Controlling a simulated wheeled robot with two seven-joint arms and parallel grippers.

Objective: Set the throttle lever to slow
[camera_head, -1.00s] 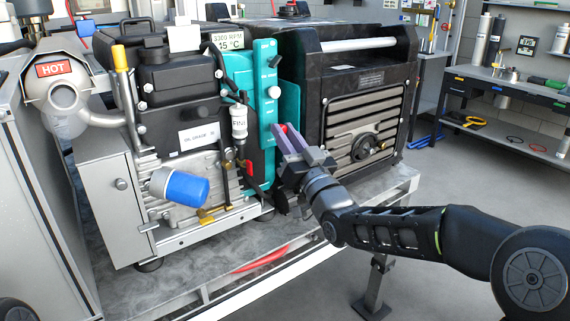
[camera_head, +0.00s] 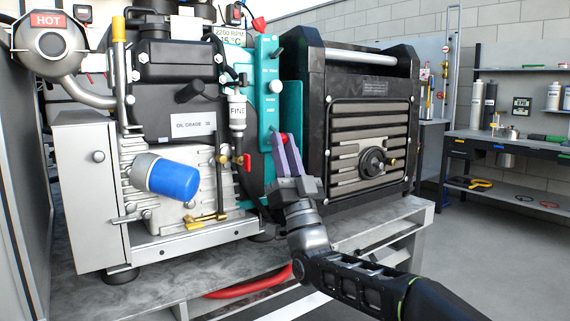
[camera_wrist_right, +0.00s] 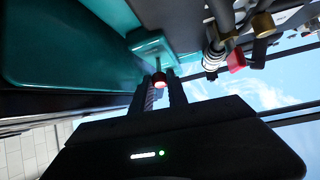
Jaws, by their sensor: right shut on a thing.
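The teal control panel (camera_head: 268,75) stands upright between the engine and the black slatted unit. The throttle lever shows as a red knob (camera_head: 286,137) low on the panel's right side, mostly hidden by my fingers. In the right wrist view the red lever tip (camera_wrist_right: 160,83) sits between the fingertips, with a thin stem behind it. My right gripper (camera_head: 284,143) reaches up from below and is shut on the throttle lever; it also shows in the right wrist view (camera_wrist_right: 161,92). The panel markings are too small to read. My left gripper is out of view.
A readout (camera_head: 231,36) on the engine shows about 2200 RPM and 15 °C. Left of the panel are the FINE tube (camera_head: 237,112), a red valve handle (camera_head: 247,162) and a blue filter (camera_head: 173,181). The black slatted unit (camera_head: 330,90) stands close on the right.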

